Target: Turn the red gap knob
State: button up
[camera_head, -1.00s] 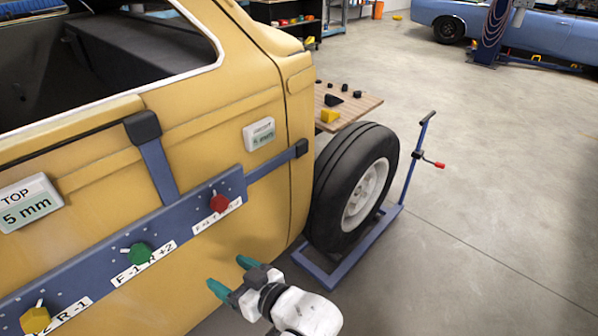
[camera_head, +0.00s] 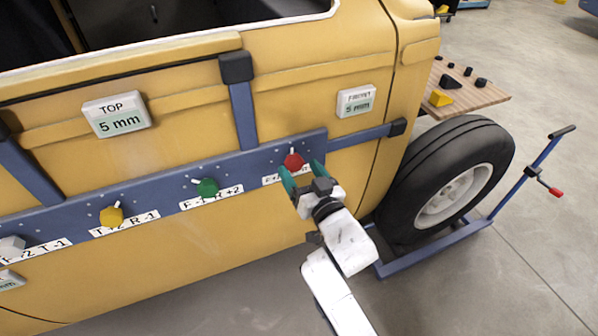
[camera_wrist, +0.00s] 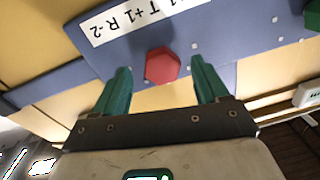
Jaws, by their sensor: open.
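The red gap knob (camera_head: 293,161) sits at the right end of the blue bar (camera_head: 262,160) on the yellow car door. In the wrist view the red knob (camera_wrist: 162,66) is a hexagon lying between and just beyond the tips of two green fingers. My gripper (camera_head: 302,178) is open, with one finger on each side of the knob in the head view. In the wrist view my gripper (camera_wrist: 160,82) shows a clear gap on both sides of the knob, so the fingers do not appear to touch it. The knob's label is partly hidden by my gripper.
A green knob (camera_head: 207,187), a yellow knob (camera_head: 112,216) and a white knob (camera_head: 12,246) sit farther left on the bar. Display boxes read TOP 5 mm (camera_head: 117,114) and 5 mm (camera_head: 356,101). A wheel (camera_head: 450,180) on a blue stand is right of my arm.

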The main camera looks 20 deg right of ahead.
jog(key=shift+w+a, duration=0.15)
jog(key=shift+w, duration=0.65)
jog(key=shift+c, duration=0.4)
jog(key=c, duration=1)
jog(key=shift+o, duration=0.2)
jog(key=n+p, duration=0.1)
jog(key=n, duration=0.2)
jog(key=shift+n, duration=0.4)
jog(key=n+p, duration=0.1)
jog(key=n, duration=0.3)
jog(key=shift+n, duration=0.3)
